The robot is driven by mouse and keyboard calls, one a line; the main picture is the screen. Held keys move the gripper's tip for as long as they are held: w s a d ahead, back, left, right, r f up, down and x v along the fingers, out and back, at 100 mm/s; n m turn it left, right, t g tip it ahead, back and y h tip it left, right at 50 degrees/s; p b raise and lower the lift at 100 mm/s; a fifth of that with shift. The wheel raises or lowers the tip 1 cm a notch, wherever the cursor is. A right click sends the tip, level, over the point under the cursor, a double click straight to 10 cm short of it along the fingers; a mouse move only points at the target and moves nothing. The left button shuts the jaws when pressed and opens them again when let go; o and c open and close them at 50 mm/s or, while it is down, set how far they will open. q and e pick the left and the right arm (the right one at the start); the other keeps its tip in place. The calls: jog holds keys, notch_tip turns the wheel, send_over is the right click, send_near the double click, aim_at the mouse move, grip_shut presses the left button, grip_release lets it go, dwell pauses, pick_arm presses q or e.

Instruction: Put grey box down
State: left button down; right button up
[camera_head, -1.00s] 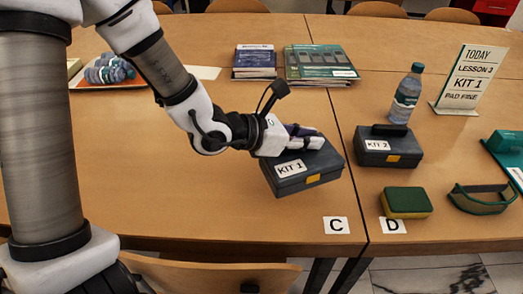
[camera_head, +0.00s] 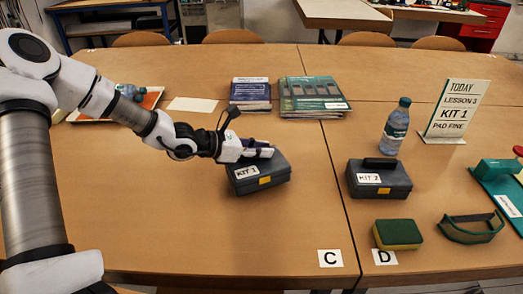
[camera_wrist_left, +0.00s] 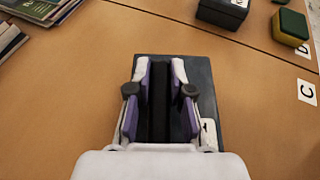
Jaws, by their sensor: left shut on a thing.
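The grey box labelled KIT 1 (camera_head: 262,178), with a yellow latch, is at the middle of the table, left of the table seam. My left gripper (camera_head: 262,150) is shut on its top handle from above. In the left wrist view the gripper's fingers (camera_wrist_left: 160,80) lie on both sides of the dark handle, and the grey box (camera_wrist_left: 205,85) shows beneath them. I cannot tell whether the box's underside touches the table. My right gripper is not in view.
Card C (camera_head: 331,258) and card D (camera_head: 384,257) lie near the front edge. The KIT 2 box (camera_head: 380,182), a bottle (camera_head: 396,127), a green-yellow sponge (camera_head: 398,235) and a sign (camera_head: 455,110) are at right. Books (camera_head: 312,96) lie behind. The table's front left is clear.

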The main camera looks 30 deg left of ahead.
pick_arm(q)
jog(key=shift+w+f, duration=0.15)
jog(key=shift+f, duration=0.5)
jog(key=shift+f, duration=0.1)
jog(key=c, duration=1.1)
grip_release()
jog(key=shift+o, duration=0.2)
